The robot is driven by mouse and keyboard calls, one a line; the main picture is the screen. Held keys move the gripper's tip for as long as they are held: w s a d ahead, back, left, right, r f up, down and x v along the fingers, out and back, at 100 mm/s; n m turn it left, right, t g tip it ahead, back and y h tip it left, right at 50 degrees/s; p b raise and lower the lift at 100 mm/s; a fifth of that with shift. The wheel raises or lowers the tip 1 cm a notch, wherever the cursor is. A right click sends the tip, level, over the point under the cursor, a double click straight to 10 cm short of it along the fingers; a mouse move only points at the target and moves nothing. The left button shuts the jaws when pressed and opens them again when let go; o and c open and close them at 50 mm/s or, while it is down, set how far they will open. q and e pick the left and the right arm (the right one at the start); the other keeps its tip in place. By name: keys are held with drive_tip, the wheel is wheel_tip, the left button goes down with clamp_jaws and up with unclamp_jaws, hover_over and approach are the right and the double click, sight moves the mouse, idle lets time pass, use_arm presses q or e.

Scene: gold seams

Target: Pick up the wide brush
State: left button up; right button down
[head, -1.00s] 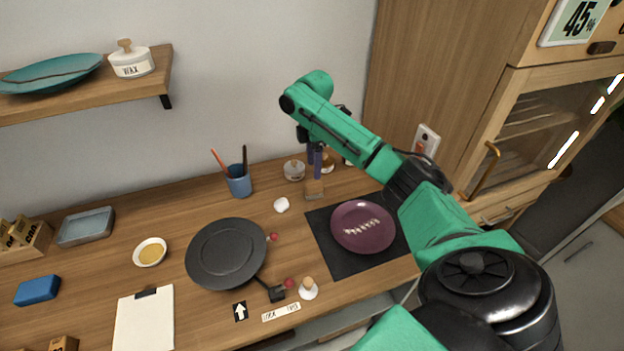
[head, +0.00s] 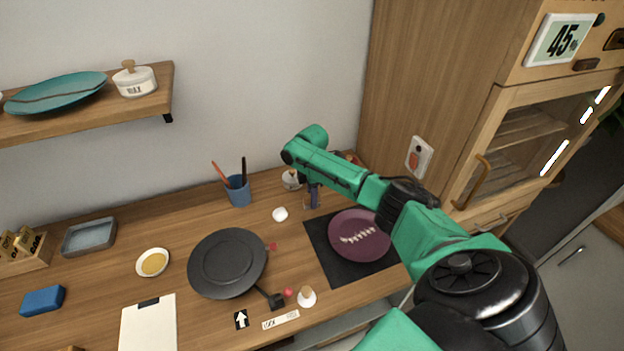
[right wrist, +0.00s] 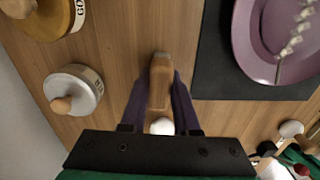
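The wide brush (right wrist: 160,84) shows in the right wrist view as a short wooden piece lying on the table, with a darker edge at its far end. My right gripper (right wrist: 161,92) has its two purple fingers on either side of the brush. The fingers stand apart with the brush between them, and no firm contact shows. In the head view my right gripper (head: 312,196) points down at the table beside the dark mat, and the brush there is mostly hidden by it. My left gripper is not in view.
A purple plate (head: 359,236) lies on a dark mat (head: 338,270) to the right. A white lidded jar (right wrist: 74,91) stands close by. A white round piece (head: 280,214), a blue cup with sticks (head: 239,192) and a black round plate (head: 227,262) are to the left.

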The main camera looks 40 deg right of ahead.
drive_tip(key=shift+r, duration=0.1)
wheel_tip(320, 180, up, 20)
drive_tip(key=b, duration=0.1)
idle(0.4)
